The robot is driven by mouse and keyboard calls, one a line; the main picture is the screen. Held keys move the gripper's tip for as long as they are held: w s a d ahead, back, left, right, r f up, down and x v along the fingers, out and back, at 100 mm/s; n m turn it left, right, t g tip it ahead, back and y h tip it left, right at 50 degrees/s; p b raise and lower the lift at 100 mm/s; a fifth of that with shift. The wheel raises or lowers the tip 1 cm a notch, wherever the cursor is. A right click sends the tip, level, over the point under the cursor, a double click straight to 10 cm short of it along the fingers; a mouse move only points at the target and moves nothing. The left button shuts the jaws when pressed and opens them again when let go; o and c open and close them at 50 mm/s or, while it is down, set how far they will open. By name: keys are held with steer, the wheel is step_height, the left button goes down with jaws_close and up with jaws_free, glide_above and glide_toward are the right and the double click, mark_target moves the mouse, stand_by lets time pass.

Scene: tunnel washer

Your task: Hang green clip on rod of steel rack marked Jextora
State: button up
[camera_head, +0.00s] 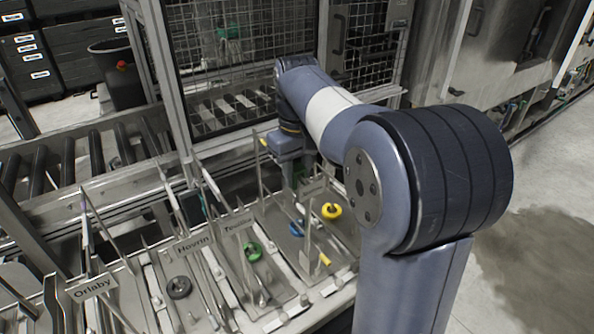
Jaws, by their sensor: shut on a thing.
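My gripper (293,178) points down over the far right part of the bench, behind my arm. It is shut on a small dark green thing, taken to be the green clip (301,171), of which only a little shows. Another green ring-shaped piece (253,251) lies on a steel tray left of and nearer than my gripper. Steel racks with upright rods and name plates stand along the bench. Plates read Orlaby (94,287) and Hovrin (193,244); a third plate (238,223) is hard to read. I cannot read Jextora on any plate.
A yellow ring (331,211) and a blue ring (296,228) lie near my gripper, among thin upright rods. A black ring (179,287) lies on a tray at left. A mesh cage (245,60) stands behind, a roller conveyor (70,160) at left.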

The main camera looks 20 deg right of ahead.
steer(key=shift+f, duration=0.3)
steer(key=o, duration=1)
steer(key=shift+r, duration=0.15)
step_height(320, 180, up, 11)
steer(key=shift+f, duration=0.2)
steer(key=shift+f, duration=0.1)
step_height(320, 180, down, 10)
steer(key=shift+f, duration=0.25)
steer(key=shift+r, duration=0.25)
